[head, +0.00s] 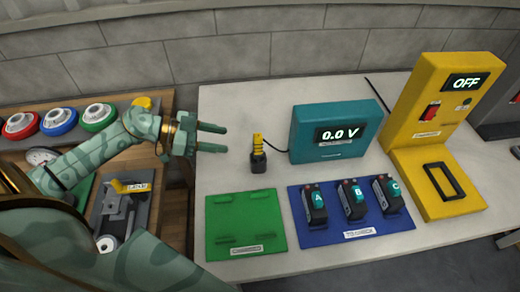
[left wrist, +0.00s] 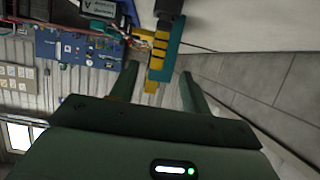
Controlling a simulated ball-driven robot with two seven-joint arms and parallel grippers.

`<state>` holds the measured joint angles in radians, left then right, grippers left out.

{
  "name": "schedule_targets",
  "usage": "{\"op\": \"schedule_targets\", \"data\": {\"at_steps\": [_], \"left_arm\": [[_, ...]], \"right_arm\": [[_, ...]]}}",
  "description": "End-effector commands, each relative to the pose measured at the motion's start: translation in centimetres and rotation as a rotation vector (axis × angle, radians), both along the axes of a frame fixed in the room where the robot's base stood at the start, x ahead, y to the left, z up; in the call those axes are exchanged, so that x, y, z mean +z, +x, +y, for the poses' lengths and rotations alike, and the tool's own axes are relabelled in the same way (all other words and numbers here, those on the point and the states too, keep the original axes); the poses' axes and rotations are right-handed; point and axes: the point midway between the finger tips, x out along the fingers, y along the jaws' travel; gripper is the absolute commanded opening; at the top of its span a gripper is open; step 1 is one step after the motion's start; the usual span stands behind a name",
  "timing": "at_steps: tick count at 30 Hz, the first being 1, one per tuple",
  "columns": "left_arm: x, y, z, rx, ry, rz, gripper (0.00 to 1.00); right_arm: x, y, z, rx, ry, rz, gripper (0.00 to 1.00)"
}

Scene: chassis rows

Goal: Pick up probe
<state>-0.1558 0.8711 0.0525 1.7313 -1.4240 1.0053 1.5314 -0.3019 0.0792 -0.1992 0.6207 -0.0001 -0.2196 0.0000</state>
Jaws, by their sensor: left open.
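The probe (head: 258,154) stands upright on the pale bench, with a black base and a yellow-and-black banded grip. A dark cable runs from near its top to the teal meter (head: 335,132), which reads 0.0 V. My left gripper (head: 226,138) is open and empty to the left of the probe, its fingers pointing right toward it, with a gap between. In the left wrist view the probe's banded grip (left wrist: 160,42) shows just beyond the open fingers, in line with the space between them, in front of a teal surface. My right gripper is not in view.
A green mat (head: 245,222) lies in front of the probe. A blue tray (head: 355,236) holds black-and-teal modules A, B and C. A yellow station (head: 435,110) reading OFF stands right. A wooden bench (head: 168,215) with coloured round parts is left. A block wall runs behind.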

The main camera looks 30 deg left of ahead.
Motion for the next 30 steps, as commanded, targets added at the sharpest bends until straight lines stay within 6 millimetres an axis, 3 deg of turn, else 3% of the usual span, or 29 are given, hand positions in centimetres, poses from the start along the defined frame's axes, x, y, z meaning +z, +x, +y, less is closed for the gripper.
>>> {"op": "schedule_targets", "data": {"at_steps": [3,9,24,30], "left_arm": [[-1.3,1.9,-2.4,-0.001,-0.006,-0.005,0.47],[-2.9,4.0,-5.3,0.001,-0.004,-0.003,0.47],[-5.2,7.3,-9.8,0.001,-0.003,-0.004,0.47],[-5.2,7.4,-9.9,0.001,-0.001,-0.003,0.47]], "right_arm": [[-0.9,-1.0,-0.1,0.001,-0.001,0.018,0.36],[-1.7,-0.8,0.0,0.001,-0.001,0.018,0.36],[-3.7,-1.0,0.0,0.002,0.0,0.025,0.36],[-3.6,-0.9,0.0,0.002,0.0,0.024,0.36]]}}
